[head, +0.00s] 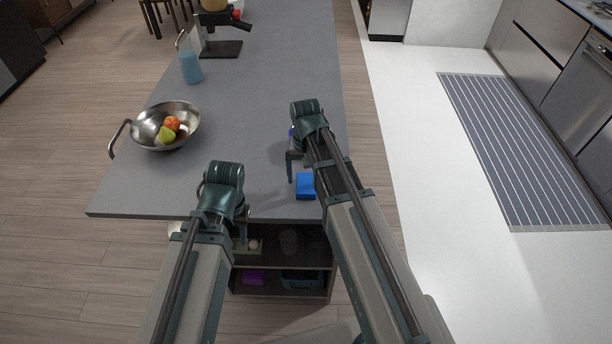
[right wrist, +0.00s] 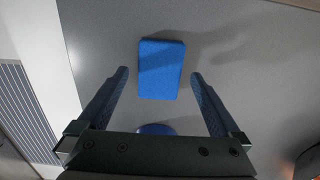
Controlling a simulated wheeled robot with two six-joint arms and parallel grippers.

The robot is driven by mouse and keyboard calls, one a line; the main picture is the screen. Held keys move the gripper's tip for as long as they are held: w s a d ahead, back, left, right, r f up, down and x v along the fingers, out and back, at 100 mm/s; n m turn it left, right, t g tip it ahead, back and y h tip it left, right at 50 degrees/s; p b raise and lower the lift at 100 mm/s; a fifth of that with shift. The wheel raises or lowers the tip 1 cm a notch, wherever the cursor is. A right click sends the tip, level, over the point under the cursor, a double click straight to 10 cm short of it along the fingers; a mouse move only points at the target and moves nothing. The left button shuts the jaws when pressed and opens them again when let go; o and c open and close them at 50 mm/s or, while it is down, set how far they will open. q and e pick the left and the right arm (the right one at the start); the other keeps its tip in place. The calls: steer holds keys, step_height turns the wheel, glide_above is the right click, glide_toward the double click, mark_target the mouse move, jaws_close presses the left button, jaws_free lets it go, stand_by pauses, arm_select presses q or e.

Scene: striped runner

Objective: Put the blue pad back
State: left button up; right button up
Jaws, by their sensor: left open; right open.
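The blue pad (head: 305,185) lies flat on the grey counter near its front right corner. In the right wrist view the blue pad (right wrist: 161,69) shows whole, just beyond and between the fingertips. My right gripper (right wrist: 159,75) is open and empty, with its fingers apart above the counter; in the head view it (head: 291,167) is just left of the pad, partly hidden by my arm. My left gripper (head: 240,238) is open by the counter's front edge, mostly hidden behind its own wrist.
A second blue object (right wrist: 155,129) is partly hidden behind my right gripper. A metal bowl with fruit (head: 190,113) and a blue cup (head: 191,68) stand on the left of the counter. Below the front edge, an open shelf (head: 310,266) holds a purple item (head: 253,277) and a teal bin (head: 301,280).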

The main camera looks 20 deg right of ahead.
mark_target(306, 182)
step_height(306, 182, up, 9)
steer(key=p, duration=0.8)
arm_select(q)
step_height(306, 182, up, 9)
arm_select(e)
steer(key=s+a+n+h, duration=0.1)
steer(key=s+a+n, duration=0.6)
steer(key=s+a, duration=0.3)
steer(key=s, duration=0.4)
steer(key=shift+s+a+r, duration=0.15)
steer(key=shift+s+a, duration=0.05)
steer(key=shift+a, duration=0.05)
arm_select(q)
steer(key=shift+r, duration=0.1)
arm_select(e)
step_height(306, 182, down, 6)
steer(key=b, duration=0.6)
arm_select(q)
step_height(306, 182, down, 6)
steer(key=shift+r, duration=0.1)
arm_select(e)
steer(key=shift+r, duration=0.1)
steer(key=shift+c, duration=0.3)
